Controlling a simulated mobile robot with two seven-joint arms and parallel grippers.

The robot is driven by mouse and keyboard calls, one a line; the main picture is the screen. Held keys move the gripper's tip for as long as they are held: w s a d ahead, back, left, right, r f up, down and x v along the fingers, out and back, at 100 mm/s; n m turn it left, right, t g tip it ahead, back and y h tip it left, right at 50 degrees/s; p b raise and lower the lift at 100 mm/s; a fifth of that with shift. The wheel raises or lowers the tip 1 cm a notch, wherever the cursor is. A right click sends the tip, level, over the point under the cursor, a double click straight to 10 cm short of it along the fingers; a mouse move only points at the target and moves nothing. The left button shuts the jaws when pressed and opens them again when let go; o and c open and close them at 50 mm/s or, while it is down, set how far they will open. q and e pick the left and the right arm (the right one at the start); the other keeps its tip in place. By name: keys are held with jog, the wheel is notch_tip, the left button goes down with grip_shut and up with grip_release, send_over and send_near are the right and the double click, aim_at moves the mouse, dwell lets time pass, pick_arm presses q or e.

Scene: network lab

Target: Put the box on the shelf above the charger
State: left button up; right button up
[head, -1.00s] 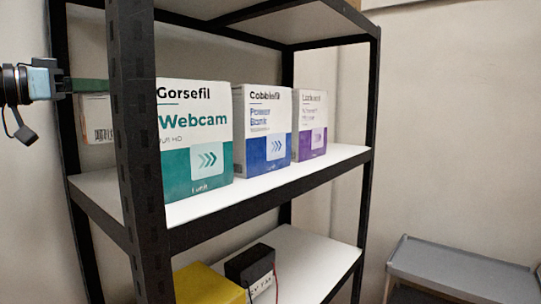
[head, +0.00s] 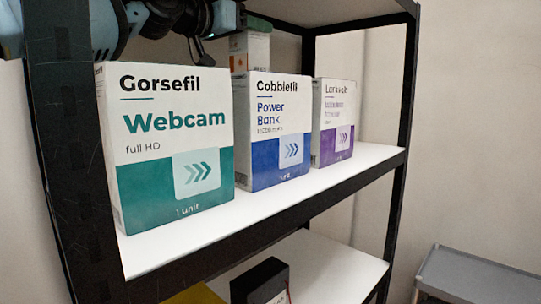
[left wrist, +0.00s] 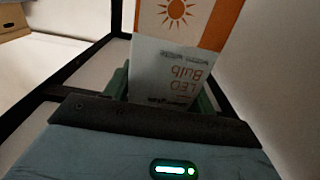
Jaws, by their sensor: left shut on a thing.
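The held box is white and orange with "LED Bulb" lettering in the left wrist view (left wrist: 172,68). In the head view a part of it (head: 258,52) shows above and behind the power bank box; its lower part is hidden. My left gripper (head: 248,36) is shut on it, over the middle shelf (head: 270,218), with its green fingers at the box's sides in the left wrist view (left wrist: 165,92). I cannot tell whether the box touches the shelf. A black block (head: 260,281), possibly the charger, stands on the lower shelf (head: 325,262). My right gripper is out of view.
A webcam box (head: 175,140), a power bank box (head: 275,130) and a purple-white box (head: 333,122) stand in a row on the middle shelf. Bare shelf shows before them and at right. Black posts (head: 75,160) frame the rack. A grey surface (head: 480,275) stands at lower right.

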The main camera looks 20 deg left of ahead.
aim_at(237, 53)
pick_arm(q)
notch_tip(237, 53, down, 2)
jog(key=shift+f, duration=1.55)
jog(key=f+b, duration=0.3)
jog(key=shift+w+f, duration=0.35)
jog(key=shift+f, duration=0.05)
jog(key=f, duration=0.3)
jog(key=f+b, duration=0.1)
jog(key=f, duration=0.1)
jog(key=shift+s+f, duration=0.2)
jog(key=shift+s, duration=0.1)
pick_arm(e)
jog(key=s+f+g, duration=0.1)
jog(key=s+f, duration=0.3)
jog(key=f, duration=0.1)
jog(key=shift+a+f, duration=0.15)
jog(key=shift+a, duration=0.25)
pick_arm(q)
notch_tip(237, 53, down, 4)
jog(key=shift+r, duration=0.15)
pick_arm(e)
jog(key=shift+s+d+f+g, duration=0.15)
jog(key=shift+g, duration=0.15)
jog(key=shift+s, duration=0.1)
